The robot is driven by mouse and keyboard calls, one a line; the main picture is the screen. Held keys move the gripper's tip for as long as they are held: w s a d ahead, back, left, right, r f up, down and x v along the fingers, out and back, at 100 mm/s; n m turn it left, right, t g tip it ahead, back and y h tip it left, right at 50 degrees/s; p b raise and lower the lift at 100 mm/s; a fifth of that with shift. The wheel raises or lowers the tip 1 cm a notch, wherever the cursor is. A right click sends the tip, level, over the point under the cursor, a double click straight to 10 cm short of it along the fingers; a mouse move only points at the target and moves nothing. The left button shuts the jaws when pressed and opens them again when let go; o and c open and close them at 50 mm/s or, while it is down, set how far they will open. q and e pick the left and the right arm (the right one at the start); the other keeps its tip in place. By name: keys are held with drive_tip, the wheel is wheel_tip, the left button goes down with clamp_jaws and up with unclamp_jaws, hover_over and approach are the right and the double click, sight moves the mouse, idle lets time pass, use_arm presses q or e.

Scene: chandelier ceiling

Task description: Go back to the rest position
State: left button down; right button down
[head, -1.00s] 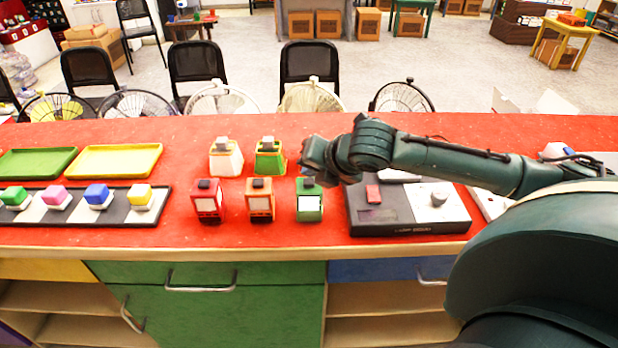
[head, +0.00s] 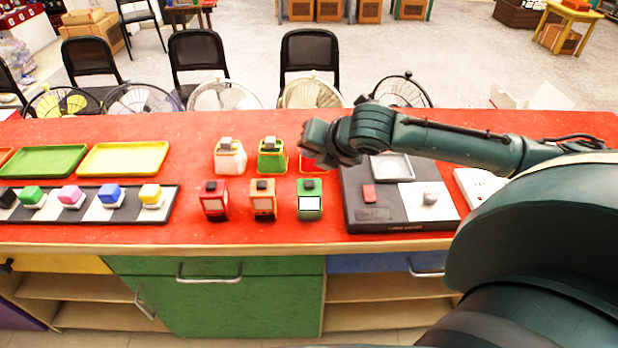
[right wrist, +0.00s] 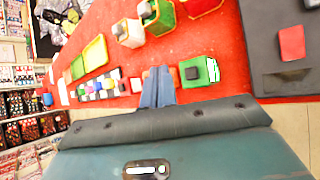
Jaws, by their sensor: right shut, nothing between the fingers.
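My right arm reaches in from the right in the head view, and its gripper (head: 310,152) is over the red counter, just beyond the front green box. In the right wrist view the two blue-grey fingers (right wrist: 158,88) are together with nothing between them. The front green box (head: 310,200) stands clear of the gripper and also shows in the right wrist view (right wrist: 199,72). The gripper and forearm partly hide a red-edged box behind them. My left gripper is not in view.
Red (head: 214,201) and orange (head: 263,200) boxes stand left of the green one. White (head: 230,158) and green-yellow (head: 271,157) ones stand behind. A dark device (head: 372,207) lies below my forearm. Green (head: 42,161) and yellow (head: 124,158) trays and several coloured cubes are left.

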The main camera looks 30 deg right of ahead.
drive_tip(key=s+a+f+m+y, duration=0.45)
drive_tip(key=a+f+m, duration=0.45)
drive_tip(key=a+f, duration=0.3)
drive_tip(key=s+a+f+m+t+h, duration=0.1)
drive_tip(key=s+a+f+m+h, duration=0.1)
drive_tip(key=s+f+m, duration=0.9)
drive_tip(key=s+a+m, duration=0.1)
drive_tip(key=s+m, duration=0.2)
drive_tip(key=m, duration=0.2)
drive_tip(key=shift+s+a, duration=0.1)
drive_tip(key=shift+a, duration=0.05)
